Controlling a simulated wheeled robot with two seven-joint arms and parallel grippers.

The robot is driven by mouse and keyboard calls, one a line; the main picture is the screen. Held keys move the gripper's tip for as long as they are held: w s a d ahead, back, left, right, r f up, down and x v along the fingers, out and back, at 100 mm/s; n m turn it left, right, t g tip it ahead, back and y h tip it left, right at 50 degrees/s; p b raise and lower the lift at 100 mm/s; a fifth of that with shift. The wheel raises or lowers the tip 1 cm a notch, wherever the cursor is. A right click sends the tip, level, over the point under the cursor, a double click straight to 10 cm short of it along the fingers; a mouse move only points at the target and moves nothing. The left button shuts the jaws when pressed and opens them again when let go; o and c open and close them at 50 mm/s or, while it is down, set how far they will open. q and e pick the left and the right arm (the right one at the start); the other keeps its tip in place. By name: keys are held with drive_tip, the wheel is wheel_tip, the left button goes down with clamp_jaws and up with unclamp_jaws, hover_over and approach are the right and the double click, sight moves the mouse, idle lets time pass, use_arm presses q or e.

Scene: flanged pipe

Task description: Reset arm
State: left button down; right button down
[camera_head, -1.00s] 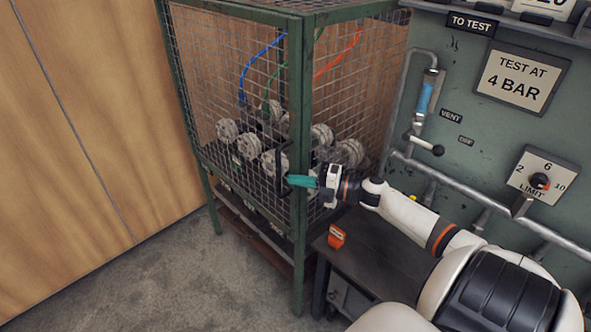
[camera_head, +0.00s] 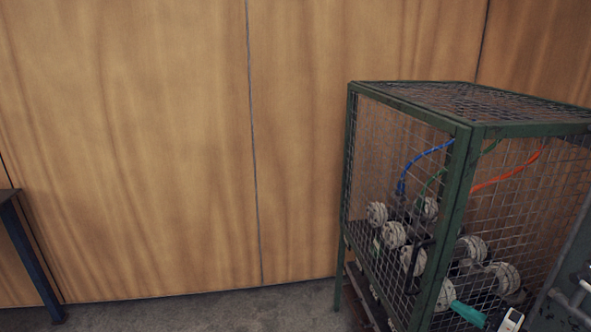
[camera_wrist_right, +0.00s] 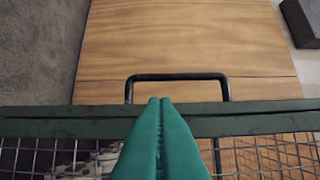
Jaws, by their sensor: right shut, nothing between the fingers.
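My right gripper (camera_head: 457,305) shows at the bottom right of the head view, its teal fingers pointing left toward the cage's front corner. In the right wrist view its teal fingers (camera_wrist_right: 160,102) are pressed together with nothing between them. A black bar handle (camera_wrist_right: 178,76) on the cage's green frame (camera_wrist_right: 60,128) lies just beyond the fingertips there. I cannot tell whether the fingers touch it. The green mesh cage (camera_head: 462,165) stands at the right of the head view, with several grey flanged parts (camera_head: 414,261) inside. My left gripper is not in view.
A wooden panel wall (camera_head: 150,150) fills the left and middle of the head view. A dark table leg (camera_head: 35,265) stands at the far left. Blue (camera_head: 425,157) and orange (camera_head: 508,176) hoses hang inside the cage. Grey floor (camera_head: 210,312) before the wall is clear.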

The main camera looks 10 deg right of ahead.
drive_tip(key=s+a+f+m+g+h, duration=0.2)
drive_tip(key=s+a+f+m+h, duration=0.4)
drive_tip(key=a+f+m+h, duration=0.7)
drive_tip(key=s+a+r+m+g+y, duration=0.15)
drive_tip(key=s+a+m+g, duration=0.35)
drive_tip(key=s, duration=0.5)
drive_tip(key=s+a+m+g+y, duration=0.3)
drive_tip(key=s+a+m+g, duration=0.15)
drive_tip(key=s, duration=0.55)
wheel_tip(320, 180, down, 26)
drive_tip(key=s+g, duration=0.1)
drive_tip(key=g, duration=0.1)
drive_tip(key=s+d+f, duration=0.2)
drive_tip(key=s+f, duration=1.3)
drive_tip(key=s, duration=0.1)
drive_tip(key=shift+s+d+f+n+g+h, duration=0.25)
drive_tip(key=shift+n+g+h, duration=0.1)
drive_tip(key=shift+n+g, duration=0.1)
